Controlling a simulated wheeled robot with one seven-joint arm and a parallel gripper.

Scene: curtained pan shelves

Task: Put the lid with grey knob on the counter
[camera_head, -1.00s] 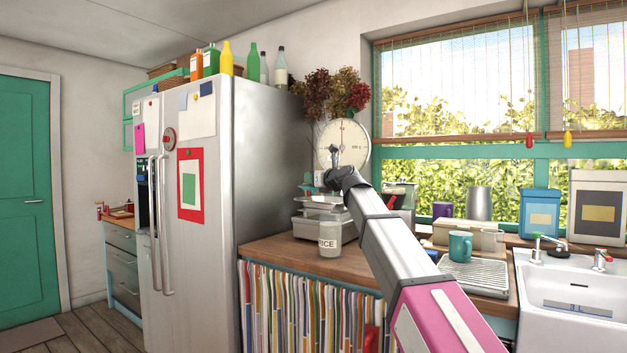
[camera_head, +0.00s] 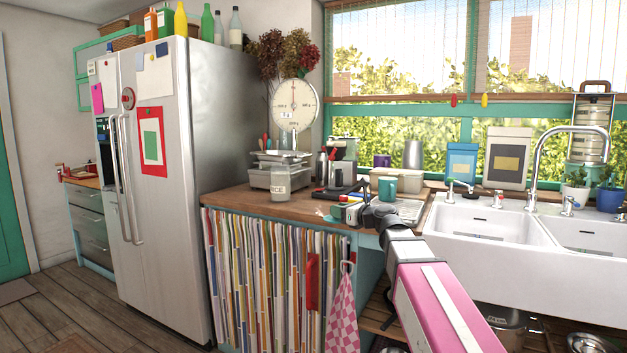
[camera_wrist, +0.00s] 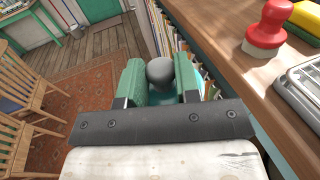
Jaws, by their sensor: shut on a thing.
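My gripper (camera_wrist: 160,80) has green fingers, shut on a round grey knob (camera_wrist: 160,70) in the wrist view. A bit of blue-teal surface (camera_wrist: 179,77) shows beneath the knob; most of the lid is hidden by the fingers. In the head view my gripper (camera_head: 350,213) is small and partly confused with items behind it, at the front edge of the wooden counter (camera_head: 245,203).
On the counter near the gripper are a red-knobbed item (camera_wrist: 268,28), a yellow and green sponge (camera_wrist: 308,18) and a grey rack (camera_wrist: 305,85). The sink (camera_head: 490,235) is at right. A checked towel (camera_head: 343,315) hangs below.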

